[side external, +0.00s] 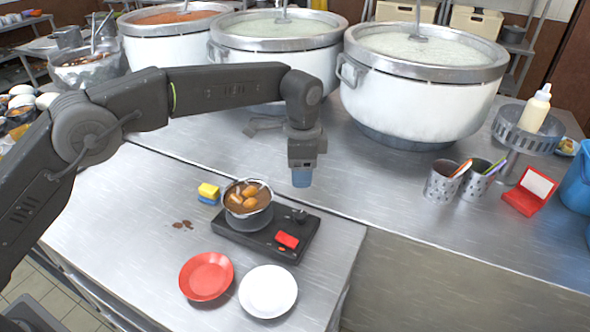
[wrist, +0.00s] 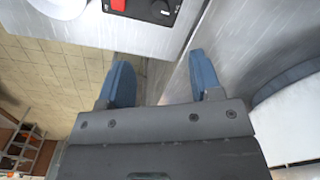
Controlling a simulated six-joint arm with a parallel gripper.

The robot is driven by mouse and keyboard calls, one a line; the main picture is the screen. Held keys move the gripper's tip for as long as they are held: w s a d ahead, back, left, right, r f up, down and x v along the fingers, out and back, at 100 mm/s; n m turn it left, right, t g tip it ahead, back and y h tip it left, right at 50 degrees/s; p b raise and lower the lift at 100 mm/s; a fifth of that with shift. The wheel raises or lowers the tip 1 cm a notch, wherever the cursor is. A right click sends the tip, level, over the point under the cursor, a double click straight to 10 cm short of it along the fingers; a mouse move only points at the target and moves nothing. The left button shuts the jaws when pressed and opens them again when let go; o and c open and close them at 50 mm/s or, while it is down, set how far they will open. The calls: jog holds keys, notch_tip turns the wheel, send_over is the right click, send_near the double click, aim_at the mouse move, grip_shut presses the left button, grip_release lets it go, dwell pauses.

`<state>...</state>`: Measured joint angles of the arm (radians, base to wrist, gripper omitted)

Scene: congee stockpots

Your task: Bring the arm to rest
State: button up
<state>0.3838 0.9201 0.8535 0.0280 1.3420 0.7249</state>
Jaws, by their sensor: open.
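My gripper (side external: 302,178) hangs from the arm above the steel counter, pointing down, to the upper right of the small stove. In the wrist view its two blue fingers (wrist: 160,84) stand apart with nothing between them. The small pot (side external: 247,204) with brown food stands on the black stove (side external: 265,236). The stove has a red patch on its front right part, which also shows at the top of the wrist view (wrist: 118,4). My gripper appears clear of the pot and stove.
A red plate (side external: 206,277) and a white plate (side external: 268,291) lie in front of the stove. A yellow and blue sponge (side external: 208,194) sits left of the pot. Large stockpots (side external: 425,95) line the back. Utensil cups (side external: 442,181) and a red box (side external: 529,192) stand at right.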

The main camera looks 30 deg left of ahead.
jog(key=s+a+r+n+t, duration=0.2)
jog(key=s+a+r+n, duration=0.4)
jog(key=s+a+r, duration=0.8)
jog(key=s+a+f+n+t, duration=0.1)
jog(key=s+a+n, duration=0.2)
jog(key=s, duration=0.6)
jog(key=s+a+f+n+t, duration=0.2)
jog(key=s+a+n, duration=0.1)
jog(key=s, duration=0.7)
jog(key=shift+a+n, duration=0.4)
jog(key=shift+a, duration=0.4)
